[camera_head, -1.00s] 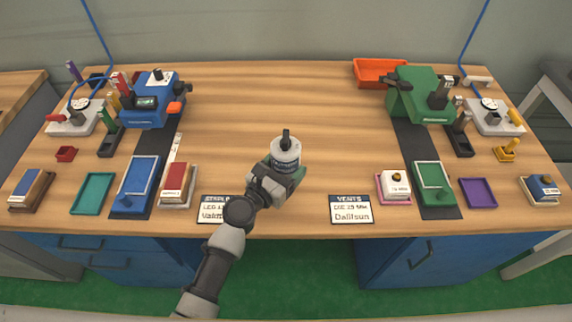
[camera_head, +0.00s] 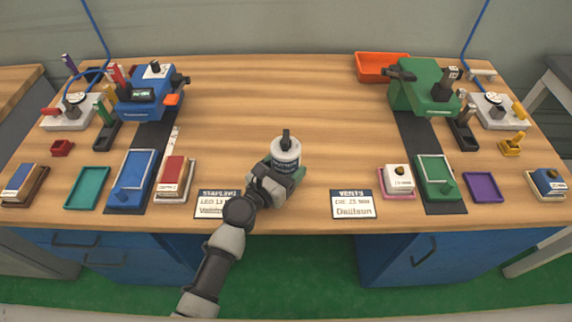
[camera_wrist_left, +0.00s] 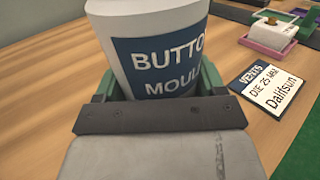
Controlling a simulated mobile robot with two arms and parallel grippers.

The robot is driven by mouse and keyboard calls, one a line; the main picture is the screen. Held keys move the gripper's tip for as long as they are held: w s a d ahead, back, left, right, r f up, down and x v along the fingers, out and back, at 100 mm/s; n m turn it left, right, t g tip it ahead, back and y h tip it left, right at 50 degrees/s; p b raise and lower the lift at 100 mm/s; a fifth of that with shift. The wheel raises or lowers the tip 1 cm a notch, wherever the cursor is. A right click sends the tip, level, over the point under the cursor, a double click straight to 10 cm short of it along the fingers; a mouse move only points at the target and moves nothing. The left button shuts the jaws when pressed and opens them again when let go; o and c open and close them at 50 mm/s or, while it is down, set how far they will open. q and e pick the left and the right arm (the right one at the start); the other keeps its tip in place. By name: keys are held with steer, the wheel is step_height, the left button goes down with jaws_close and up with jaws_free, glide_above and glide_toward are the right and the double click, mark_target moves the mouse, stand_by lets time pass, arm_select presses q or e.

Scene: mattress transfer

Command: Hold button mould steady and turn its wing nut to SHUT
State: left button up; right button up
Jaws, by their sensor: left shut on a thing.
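The button mould (camera_head: 286,158) is a white cylinder with a dark blue label, standing upright around the middle of the bench. The left wrist view shows its label "BUTTO… MOUL…" (camera_wrist_left: 168,58) close up. A black wing nut (camera_head: 286,139) stands on its top, seen narrow in the head view; its top is out of frame in the wrist view. My left gripper (camera_head: 278,178) is shut on the mould low on its body. I cannot tell whether the mould's base touches the bench. No SHUT mark is readable. My right gripper is not in view.
A STAPLING card (camera_head: 216,212) and a VENTS card (camera_head: 352,212) lie at the front edge. A blue machine (camera_head: 140,100) stands back left, a green machine (camera_head: 420,97) back right, with trays and small tools nearby. An orange tray (camera_head: 383,67) is behind.

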arm_select(q)
steer(key=shift+f+b, duration=0.55)
steer(key=shift+f+b, duration=0.45)
steer(key=shift+f, duration=0.05)
steer(key=shift+r, duration=0.1)
